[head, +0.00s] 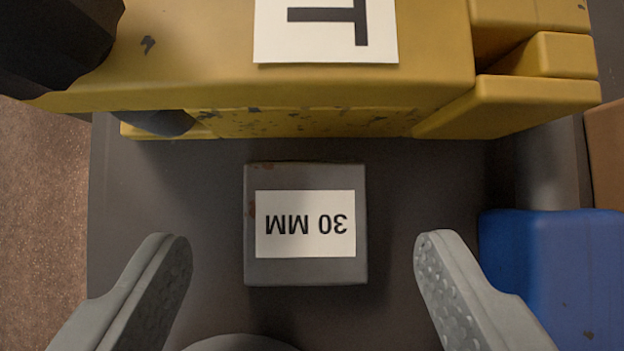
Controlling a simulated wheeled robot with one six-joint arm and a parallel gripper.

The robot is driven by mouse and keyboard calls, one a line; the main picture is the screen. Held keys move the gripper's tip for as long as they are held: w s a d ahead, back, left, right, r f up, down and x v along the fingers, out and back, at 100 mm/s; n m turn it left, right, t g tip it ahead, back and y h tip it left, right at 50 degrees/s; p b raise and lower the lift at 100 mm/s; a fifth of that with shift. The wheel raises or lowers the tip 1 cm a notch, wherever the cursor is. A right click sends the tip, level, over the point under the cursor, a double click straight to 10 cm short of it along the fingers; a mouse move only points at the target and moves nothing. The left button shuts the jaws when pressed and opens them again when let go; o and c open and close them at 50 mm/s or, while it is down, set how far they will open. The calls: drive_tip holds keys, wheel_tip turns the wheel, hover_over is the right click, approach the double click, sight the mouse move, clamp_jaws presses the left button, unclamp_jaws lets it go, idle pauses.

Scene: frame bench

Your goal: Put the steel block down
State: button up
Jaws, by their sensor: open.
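The steel block (305,275) is a grey cube with a white label reading "30 MM", upside down in the picture. It rests on a dark grey surface (200,210) in the middle of the head view. My gripper (292,250) is open, with one grey finger to the left of the block and one to the right. Clear gaps show between the block and both fingers, so neither touches it.
A large yellow machine part (300,95) with a white label spans the top, just beyond the block. A blue block (560,270) stands at the right, close to my right finger. Brown speckled floor (45,200) shows at the left. Dark surface is bare left of the block.

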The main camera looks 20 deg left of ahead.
sight(305, 222)
drive_tip(key=shift+x, duration=1.4)
clamp_jaws()
drive_tip(key=shift+r, duration=0.1)
